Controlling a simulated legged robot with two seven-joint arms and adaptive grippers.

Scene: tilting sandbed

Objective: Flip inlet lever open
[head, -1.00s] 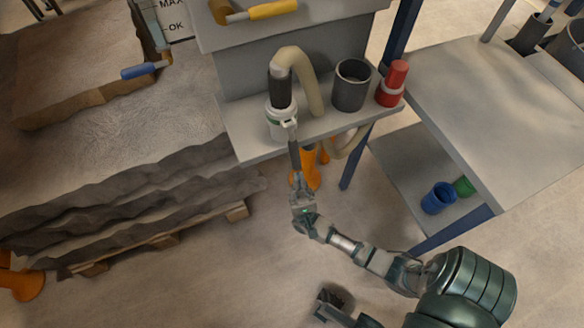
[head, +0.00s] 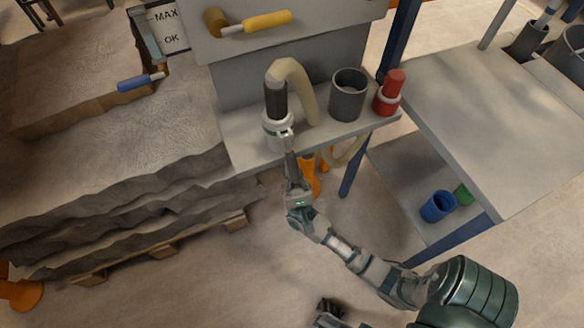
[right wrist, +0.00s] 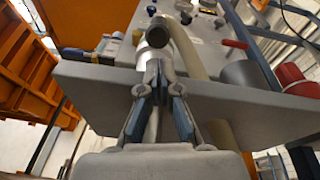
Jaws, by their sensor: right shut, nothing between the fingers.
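A white fitting (head: 277,130) with a dark sleeve and a beige hose stands on the grey shelf. A small pale lever-like part (head: 286,133) sticks out from its front; I cannot tell for sure that it is the inlet lever. My right gripper (head: 289,150) is shut and empty, its tips close to that part; contact is unclear. In the right wrist view its fingers (right wrist: 159,75) are together just in front of the fitting (right wrist: 153,51), hiding its lower part. A second gripper (head: 328,308), apparently my left, is cut off at the bottom edge; its jaw state is unclear.
A dark grey cup (head: 347,97) and a red-topped bottle (head: 388,92) stand right of the hose. A grey table (head: 490,120) stands right.

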